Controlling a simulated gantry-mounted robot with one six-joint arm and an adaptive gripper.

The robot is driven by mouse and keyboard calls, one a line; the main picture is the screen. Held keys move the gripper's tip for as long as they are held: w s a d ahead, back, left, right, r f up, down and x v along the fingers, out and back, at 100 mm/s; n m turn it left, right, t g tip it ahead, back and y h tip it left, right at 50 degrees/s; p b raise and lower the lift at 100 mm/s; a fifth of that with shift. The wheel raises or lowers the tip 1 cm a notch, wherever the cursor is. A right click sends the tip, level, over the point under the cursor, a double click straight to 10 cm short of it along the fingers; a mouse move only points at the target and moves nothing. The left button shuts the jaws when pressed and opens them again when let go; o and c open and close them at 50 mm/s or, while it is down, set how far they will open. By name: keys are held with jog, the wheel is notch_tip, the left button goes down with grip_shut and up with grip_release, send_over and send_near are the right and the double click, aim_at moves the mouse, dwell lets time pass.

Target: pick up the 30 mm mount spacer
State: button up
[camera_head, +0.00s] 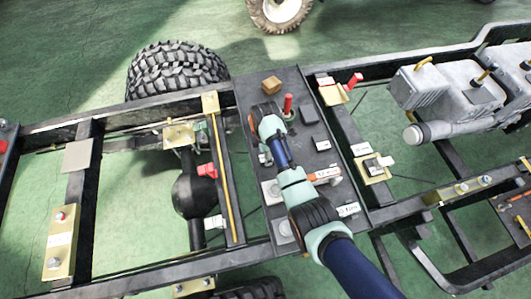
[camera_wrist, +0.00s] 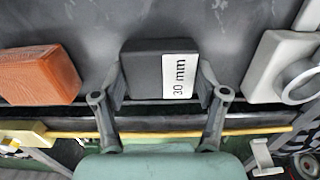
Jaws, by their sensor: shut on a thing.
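The 30 mm mount spacer is a black block with a white "30 mm" label (camera_wrist: 145,68) in the middle of the wrist view. My gripper (camera_wrist: 163,88) has one grey finger on each side of it and is shut on it. The spacer is over or on the dark plate near its edge; I cannot tell whether it touches the plate. In the head view my gripper (camera_head: 264,143) is at the left side of the dark plate (camera_head: 250,92), and my arm mostly hides the spacer.
An orange-brown block (camera_wrist: 38,75) lies left of the spacer in the wrist view, and a light grey part with a ring (camera_wrist: 280,65) lies right. A yellow strip (camera_head: 222,165) runs beside the plate. A red peg (camera_head: 288,104) stands on the plate among several dark blocks.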

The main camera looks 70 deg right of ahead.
notch_tip(320, 180, up, 20)
jog(key=p, duration=0.9)
jog(key=shift+p, duration=0.4)
